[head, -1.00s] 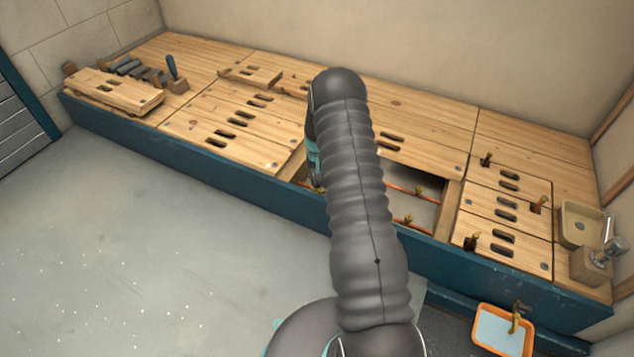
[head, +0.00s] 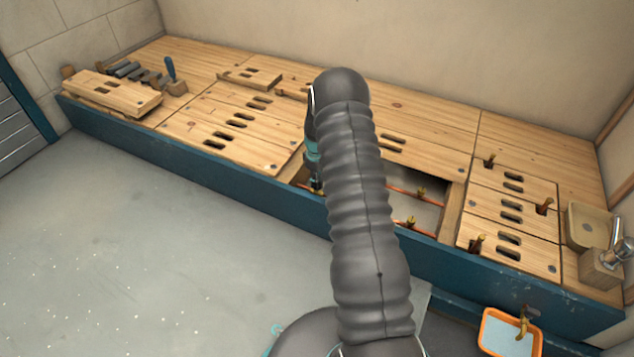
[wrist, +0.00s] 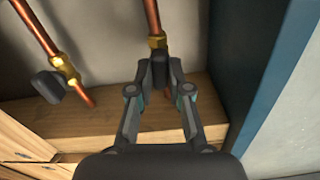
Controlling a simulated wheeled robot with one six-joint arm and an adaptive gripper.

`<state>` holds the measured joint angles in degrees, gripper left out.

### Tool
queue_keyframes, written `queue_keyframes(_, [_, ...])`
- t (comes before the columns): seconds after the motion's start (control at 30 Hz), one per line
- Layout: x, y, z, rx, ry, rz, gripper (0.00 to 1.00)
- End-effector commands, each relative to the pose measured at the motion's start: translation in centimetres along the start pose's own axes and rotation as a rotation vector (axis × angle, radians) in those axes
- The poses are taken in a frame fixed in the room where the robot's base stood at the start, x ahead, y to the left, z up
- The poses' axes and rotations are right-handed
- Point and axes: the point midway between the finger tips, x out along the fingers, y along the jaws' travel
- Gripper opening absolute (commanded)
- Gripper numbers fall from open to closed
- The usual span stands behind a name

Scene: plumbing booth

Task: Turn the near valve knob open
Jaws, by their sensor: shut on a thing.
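The near valve shows in the wrist view as a brass body (wrist: 157,41) on a copper pipe, close to the blue front panel. Its dark knob (wrist: 160,70) sits between the fingertips of my gripper (wrist: 160,78), which is shut on it. In the head view my gripper (head: 316,185) reaches down into the open floor bay, partly hidden by my arm, and the knob cannot be made out there. The far valve (wrist: 64,69), with a dark knob (wrist: 47,86), sits to the left in the wrist view, apart from my gripper.
The blue front panel (wrist: 268,80) stands close to the right of my gripper in the wrist view. Wooden boards (wrist: 20,140) lie at lower left. In the head view, more brass fittings (head: 411,222) sit in the bay right of my arm. An orange tray (head: 486,343) stands at lower right.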

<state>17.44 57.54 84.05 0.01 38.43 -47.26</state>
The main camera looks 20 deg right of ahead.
Motion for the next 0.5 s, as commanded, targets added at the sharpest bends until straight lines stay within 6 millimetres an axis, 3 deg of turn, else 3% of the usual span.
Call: queue_keyframes(0.5, [0.02, -0.02, 0.02, -0.156, 0.0, 0.0, 0.0])
